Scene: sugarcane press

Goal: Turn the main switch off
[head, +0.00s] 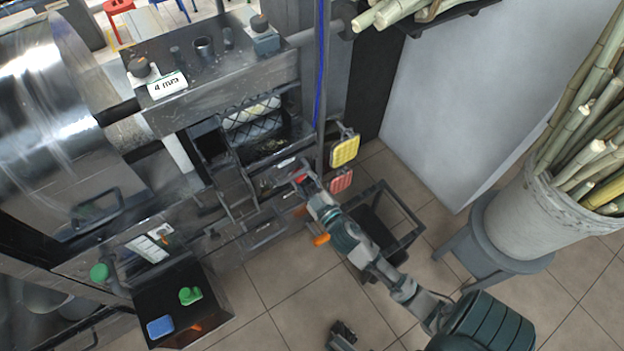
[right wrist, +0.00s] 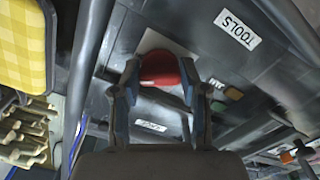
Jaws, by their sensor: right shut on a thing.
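The main switch, a red rounded knob (right wrist: 160,68) on a pale square plate, sits on the dark machine panel in the right wrist view. My right gripper (right wrist: 158,85) has one finger on each side of the knob and is shut on it. In the head view my right gripper (head: 306,186) reaches the front of the press from the lower right; a small bit of red shows at its tip, and it hides most of the knob. A dark gripper part (head: 341,334), likely my left gripper, shows at the bottom edge, away from the press; its jaws are unclear.
A yellow sponge-like pad (head: 345,151) and a red one (head: 341,181) hang beside the switch. A dark-framed stand (head: 385,215) is right of my right gripper. A bucket of cane (head: 540,215) stands on a stool.

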